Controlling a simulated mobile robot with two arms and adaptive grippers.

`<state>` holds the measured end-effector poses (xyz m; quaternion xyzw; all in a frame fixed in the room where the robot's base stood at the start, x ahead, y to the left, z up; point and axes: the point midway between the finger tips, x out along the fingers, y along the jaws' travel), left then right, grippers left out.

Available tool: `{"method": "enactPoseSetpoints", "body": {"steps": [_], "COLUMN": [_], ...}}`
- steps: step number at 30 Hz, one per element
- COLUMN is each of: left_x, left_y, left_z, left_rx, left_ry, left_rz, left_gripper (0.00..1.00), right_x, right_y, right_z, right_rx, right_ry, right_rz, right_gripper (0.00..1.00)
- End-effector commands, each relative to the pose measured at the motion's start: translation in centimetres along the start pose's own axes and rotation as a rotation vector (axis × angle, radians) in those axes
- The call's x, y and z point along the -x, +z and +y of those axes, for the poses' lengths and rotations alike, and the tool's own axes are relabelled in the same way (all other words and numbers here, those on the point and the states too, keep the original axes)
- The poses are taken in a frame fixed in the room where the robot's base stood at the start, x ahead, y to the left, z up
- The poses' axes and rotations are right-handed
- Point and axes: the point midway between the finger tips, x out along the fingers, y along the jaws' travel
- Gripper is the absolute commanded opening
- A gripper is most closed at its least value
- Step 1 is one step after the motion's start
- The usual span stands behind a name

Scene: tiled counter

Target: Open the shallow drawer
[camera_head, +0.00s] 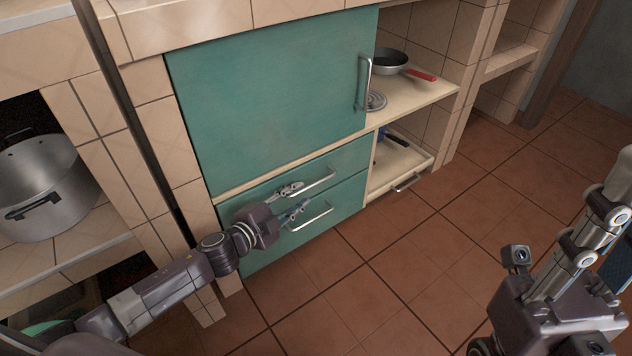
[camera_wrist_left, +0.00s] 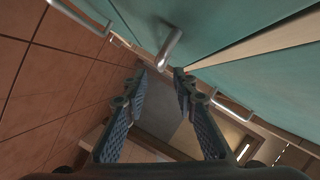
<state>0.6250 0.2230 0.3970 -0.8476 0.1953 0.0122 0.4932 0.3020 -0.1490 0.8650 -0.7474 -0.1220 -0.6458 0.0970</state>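The teal cabinet has two drawers under its door, both flush with the front. The upper, shallower drawer (camera_head: 345,160) has a silver bar handle (camera_head: 318,184). The lower drawer (camera_head: 345,200) has a similar handle (camera_head: 318,217). My left gripper (camera_head: 297,199) is open and empty in front of the drawers, its fingertips around the level of the handles. In the left wrist view the left gripper (camera_wrist_left: 160,71) has its fingers apart, and a handle (camera_wrist_left: 171,46) appears just beyond the tips; contact cannot be told. My right gripper (camera_head: 600,225) is partly cut off at the right edge.
The cabinet door (camera_head: 270,90) above is closed. To the right, an open shelf holds a frying pan (camera_head: 391,61), with a pull-out tray (camera_head: 420,161) below. A metal pot (camera_head: 45,180) stands at left. The tiled floor (camera_head: 400,260) in front is clear.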

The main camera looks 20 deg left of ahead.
Motion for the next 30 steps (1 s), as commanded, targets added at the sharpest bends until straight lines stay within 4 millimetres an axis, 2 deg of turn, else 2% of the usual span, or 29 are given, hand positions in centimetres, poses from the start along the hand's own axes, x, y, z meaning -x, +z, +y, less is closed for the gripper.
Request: {"method": "enactPoseSetpoints", "body": {"steps": [6,13,18,26,30], "left_x": [-3.2,-5.9,-6.7,-6.8,-6.8], "left_y": [0.2,0.1,0.1,0.0,0.0], "left_z": [0.1,0.0,-0.1,-0.1,-0.1], "left_rx": [-0.001,0.0,-0.001,0.0,0.0], "left_ry": [-0.003,-0.003,-0.002,-0.001,-0.001], "left_rz": [0.0,0.0,-0.002,-0.002,-0.001], "left_gripper": [0.26,0.26,0.26,0.26,0.12], "right_x": [-0.2,-0.8,-1.0,-1.1,-1.1], "right_y": [0.0,0.0,0.0,0.0,0.0], "right_z": [-0.1,-0.2,-0.2,-0.2,-0.3], "right_rx": [0.005,0.009,0.01,0.01,0.01], "right_ry": [-0.013,-0.025,-0.029,-0.03,-0.03], "right_rz": [0.034,0.062,0.07,0.071,0.07], "right_gripper": [0.22,0.22,0.22,0.22,0.22]}}
